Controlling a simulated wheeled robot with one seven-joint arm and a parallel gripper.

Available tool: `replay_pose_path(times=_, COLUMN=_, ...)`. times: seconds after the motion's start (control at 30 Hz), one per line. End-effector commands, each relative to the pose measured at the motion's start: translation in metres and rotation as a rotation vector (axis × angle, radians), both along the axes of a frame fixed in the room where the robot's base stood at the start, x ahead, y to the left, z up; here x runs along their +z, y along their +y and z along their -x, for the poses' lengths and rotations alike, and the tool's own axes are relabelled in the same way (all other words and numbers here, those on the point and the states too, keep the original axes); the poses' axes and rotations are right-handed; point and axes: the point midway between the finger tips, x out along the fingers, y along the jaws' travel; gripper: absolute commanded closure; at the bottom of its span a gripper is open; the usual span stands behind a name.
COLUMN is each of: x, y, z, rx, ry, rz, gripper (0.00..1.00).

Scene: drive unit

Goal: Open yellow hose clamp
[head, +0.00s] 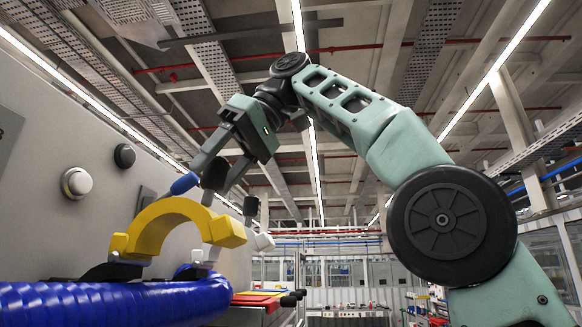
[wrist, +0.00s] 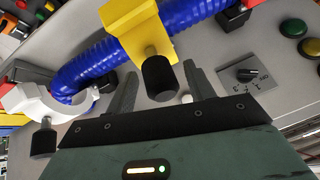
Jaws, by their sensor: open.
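The yellow hose clamp (head: 172,222) is a thick arc above the blue hose (head: 95,303) in the head view. It also shows at the top of the wrist view (wrist: 128,18), with a black knob (wrist: 158,78) at its near end. My gripper (wrist: 161,72) is open, with one finger on each side of that knob. Small gaps show between knob and fingers, and nothing is gripped. In the head view my gripper (head: 203,182) is above the clamp, pointing down. Whether the clamp is latched cannot be told.
A white clamp (wrist: 45,100) with its own black knob sits on the hose to the left. A rotary switch (wrist: 246,74) and a green button (wrist: 293,29) are on the grey panel to the right. The panel wall (head: 60,130) stands close beside my gripper.

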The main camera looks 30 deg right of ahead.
Motion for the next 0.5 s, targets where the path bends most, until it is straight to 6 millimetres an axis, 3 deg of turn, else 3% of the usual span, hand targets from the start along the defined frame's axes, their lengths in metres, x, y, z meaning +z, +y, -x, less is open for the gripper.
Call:
replay_pose_path(times=0.1, x=0.006, y=-0.004, z=0.001, rx=0.000, ry=-0.003, rz=-0.002, gripper=0.47)
replay_pose_path(times=0.5, x=0.007, y=-0.070, z=0.038, rx=-0.008, ry=0.001, rz=0.002, gripper=0.47)
